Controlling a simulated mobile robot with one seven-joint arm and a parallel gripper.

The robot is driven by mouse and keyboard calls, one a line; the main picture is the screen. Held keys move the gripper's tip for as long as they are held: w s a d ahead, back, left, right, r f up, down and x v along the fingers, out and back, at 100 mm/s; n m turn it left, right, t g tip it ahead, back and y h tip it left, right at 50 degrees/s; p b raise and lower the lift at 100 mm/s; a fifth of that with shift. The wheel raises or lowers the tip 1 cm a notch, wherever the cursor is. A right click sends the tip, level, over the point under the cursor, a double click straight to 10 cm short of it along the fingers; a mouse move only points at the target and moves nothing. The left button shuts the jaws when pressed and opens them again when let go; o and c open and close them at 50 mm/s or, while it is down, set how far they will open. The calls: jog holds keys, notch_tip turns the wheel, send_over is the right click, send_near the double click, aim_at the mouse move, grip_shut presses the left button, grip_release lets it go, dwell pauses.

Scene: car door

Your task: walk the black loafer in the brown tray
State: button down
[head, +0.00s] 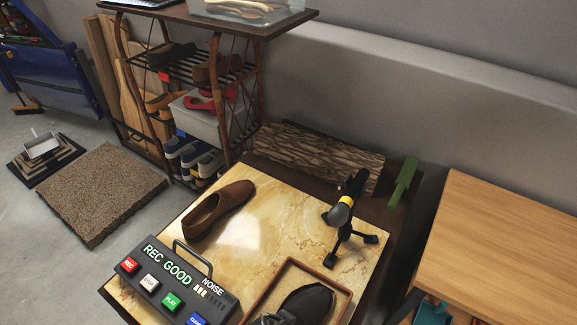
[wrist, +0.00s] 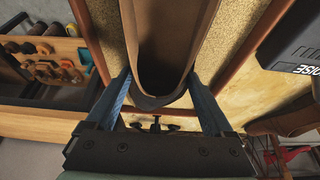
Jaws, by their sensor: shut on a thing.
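The brown tray (head: 320,276) lies on the marble-topped table at the bottom of the head view, cut off by the picture edge. The black loafer (head: 306,302) sits within its rim. In the wrist view the loafer (wrist: 158,100) looks dark brown, with its opening towards the camera, between the tray's rims (wrist: 256,38). My gripper (wrist: 158,78) is shut on the loafer's rounded end, one blue finger on each side. I cannot tell whether the sole touches the tray floor.
A brown shoe (head: 218,208) lies on the marble top (head: 262,190) near a recorder box (head: 180,285) with a handle. A small black stand (head: 346,222) is at the right. A shoe rack (head: 190,85) stands behind, and a wooden table (head: 500,230) at the right.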

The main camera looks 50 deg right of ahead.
jog(key=shift+w+r+p, duration=0.2)
jog(key=shift+r+p, duration=0.4)
jog(key=shift+w+r+p, duration=0.2)
jog(key=shift+r+p, duration=0.35)
jog(key=shift+r, duration=0.05)
jog(key=r+p, duration=0.1)
jog(key=w+r+p, duration=0.1)
jog(key=r+p, duration=0.1)
jog(key=shift+w+a+r, duration=0.1)
jog(key=shift+w+r, duration=0.05)
jog(key=shift+w, duration=0.15)
notch_tip(320, 180, down, 6)
jog(key=b, duration=0.4)
jog(key=shift+r, duration=0.2)
jog(key=r+p, duration=0.1)
jog(key=p, duration=0.1)
jog(key=s+r+p, duration=0.1)
jog(key=r+p, duration=0.1)
jog(key=s+r+p, duration=0.1)
jog(key=r+p, duration=0.1)
jog(key=shift+s+r, duration=0.25)
jog(key=shift+w, duration=0.1)
